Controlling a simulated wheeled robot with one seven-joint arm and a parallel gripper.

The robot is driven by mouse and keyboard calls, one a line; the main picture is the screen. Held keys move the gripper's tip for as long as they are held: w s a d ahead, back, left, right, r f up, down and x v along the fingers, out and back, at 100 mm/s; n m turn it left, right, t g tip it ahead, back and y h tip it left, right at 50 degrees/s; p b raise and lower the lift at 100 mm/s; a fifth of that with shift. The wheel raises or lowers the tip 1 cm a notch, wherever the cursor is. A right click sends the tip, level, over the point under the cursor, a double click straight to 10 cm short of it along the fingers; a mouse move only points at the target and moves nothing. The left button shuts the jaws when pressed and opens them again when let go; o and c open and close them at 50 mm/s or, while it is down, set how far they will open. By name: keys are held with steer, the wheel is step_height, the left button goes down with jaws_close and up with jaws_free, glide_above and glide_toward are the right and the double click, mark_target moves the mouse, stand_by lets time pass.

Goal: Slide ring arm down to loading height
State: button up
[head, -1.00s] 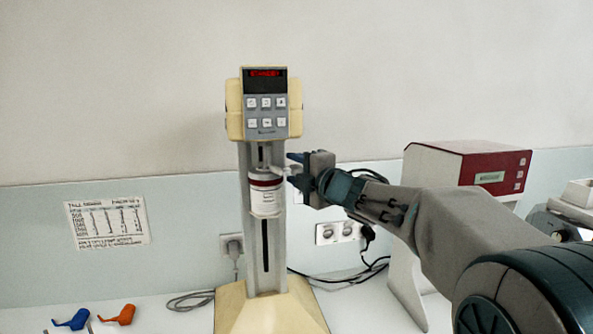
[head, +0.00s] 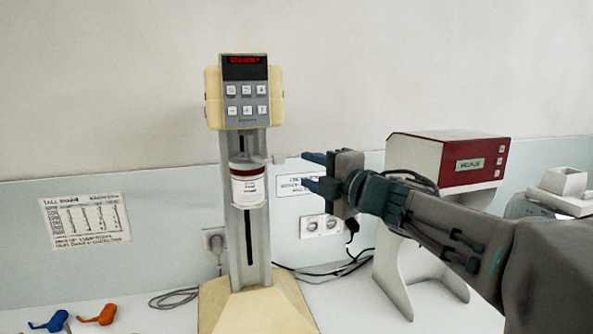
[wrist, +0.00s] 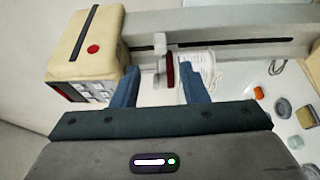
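The cream mill (head: 245,92) stands upright with a yellow head, keypad and red display on a grey column (head: 262,245). A white jar (head: 249,190) with a dark red band sits in the ring arm (head: 248,159), high on the column just below the head. The ring arm's small handle (head: 279,158) sticks out to the right. My gripper (head: 312,171) is open and empty to the right of the handle, apart from it. In the wrist view, the light handle (wrist: 160,45) shows ahead between the open blue fingers (wrist: 160,88), with the red band (wrist: 170,70) beside it.
A red and white machine (head: 440,165) stands at the right behind my arm. A blue tool (head: 50,321) and an orange tool (head: 100,315) lie at the lower left. A chart (head: 85,221) is on the wall. Cables lie behind the yellow base (head: 258,307).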

steer(key=shift+v, duration=1.15)
